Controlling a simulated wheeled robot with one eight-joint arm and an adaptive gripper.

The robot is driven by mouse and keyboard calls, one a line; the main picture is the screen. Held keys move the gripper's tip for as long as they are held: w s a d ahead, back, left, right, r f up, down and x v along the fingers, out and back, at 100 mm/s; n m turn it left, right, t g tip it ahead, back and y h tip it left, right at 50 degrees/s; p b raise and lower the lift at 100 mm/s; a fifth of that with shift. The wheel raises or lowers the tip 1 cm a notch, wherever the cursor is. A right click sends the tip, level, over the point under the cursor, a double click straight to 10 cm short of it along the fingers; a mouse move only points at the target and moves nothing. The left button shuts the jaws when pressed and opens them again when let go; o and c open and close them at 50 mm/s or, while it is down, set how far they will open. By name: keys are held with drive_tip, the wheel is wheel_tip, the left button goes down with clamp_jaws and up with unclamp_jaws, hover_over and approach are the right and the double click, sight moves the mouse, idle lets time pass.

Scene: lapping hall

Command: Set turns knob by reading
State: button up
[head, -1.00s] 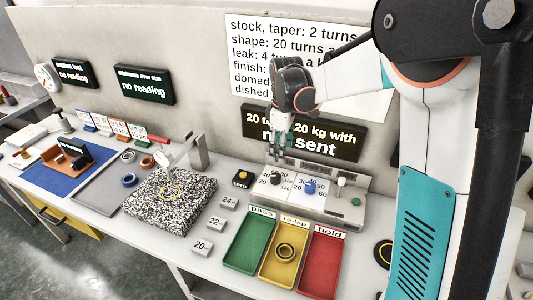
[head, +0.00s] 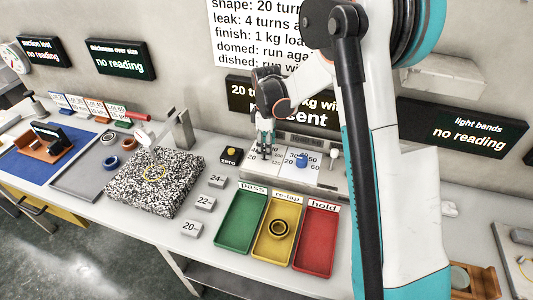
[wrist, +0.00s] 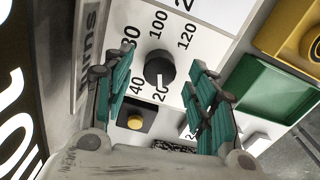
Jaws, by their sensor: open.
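The black turns knob (wrist: 159,69) shows in the wrist view on a white dial plate with printed numbers. Its white pointer mark is by the 20. My gripper (wrist: 161,73) is open, with its fingers on either side of the knob in that view; whether they touch it I cannot tell. A blue knob (head: 301,161) is on the right dial. The dark display (head: 238,92) behind is partly covered by my arm.
Green (head: 239,222), yellow (head: 291,230) and red (head: 316,237) trays stand in front of the box; a ring lies in the yellow one. A zero button box (head: 231,155) is to the left, beside a speckled block (head: 165,196). A white lever (head: 334,154) stands at right.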

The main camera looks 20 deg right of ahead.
drive_tip(key=shift+f+b, duration=0.3)
drive_tip(key=shift+f, duration=1.05)
drive_tip(key=shift+c, duration=0.2)
drive_tip(key=c, duration=1)
